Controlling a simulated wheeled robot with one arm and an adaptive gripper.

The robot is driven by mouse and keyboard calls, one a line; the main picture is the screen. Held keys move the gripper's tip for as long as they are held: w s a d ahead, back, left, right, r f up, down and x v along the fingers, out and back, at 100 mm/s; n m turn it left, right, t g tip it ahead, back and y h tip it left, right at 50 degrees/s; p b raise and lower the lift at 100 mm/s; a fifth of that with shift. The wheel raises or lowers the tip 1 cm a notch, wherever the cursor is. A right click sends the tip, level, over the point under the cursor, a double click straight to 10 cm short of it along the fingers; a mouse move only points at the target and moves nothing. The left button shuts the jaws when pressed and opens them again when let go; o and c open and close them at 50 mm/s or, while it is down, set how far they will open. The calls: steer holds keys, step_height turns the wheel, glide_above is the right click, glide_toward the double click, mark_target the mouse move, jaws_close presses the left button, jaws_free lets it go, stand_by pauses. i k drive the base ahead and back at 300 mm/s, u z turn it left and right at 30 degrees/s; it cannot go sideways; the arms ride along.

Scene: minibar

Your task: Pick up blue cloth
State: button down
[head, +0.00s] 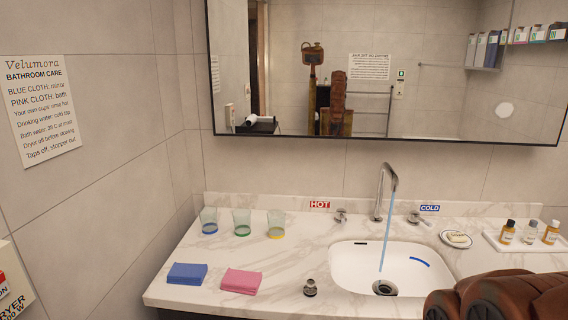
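The blue cloth (187,274) lies folded flat on the marble counter (190,298), near its front left edge. The pink cloth (241,281) lies folded just to its right, with a small gap between them. Nothing touches or covers the blue cloth. A brown part of my arm (500,296) shows at the lower right, in front of the basin's right side and far to the right of the cloth. My gripper itself is not in view.
Several glasses stand behind the cloths, including the left one (209,220). Water runs from the tap (381,190) into the basin (350,262). A dark stopper (310,288) stands right of the pink cloth. A toiletries tray (500,240) sits at right. A wall closes the left side.

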mark_target(189, 273)
steer(key=u, duration=0.1)
steer(key=i, duration=1)
steer(key=u, duration=2.75)
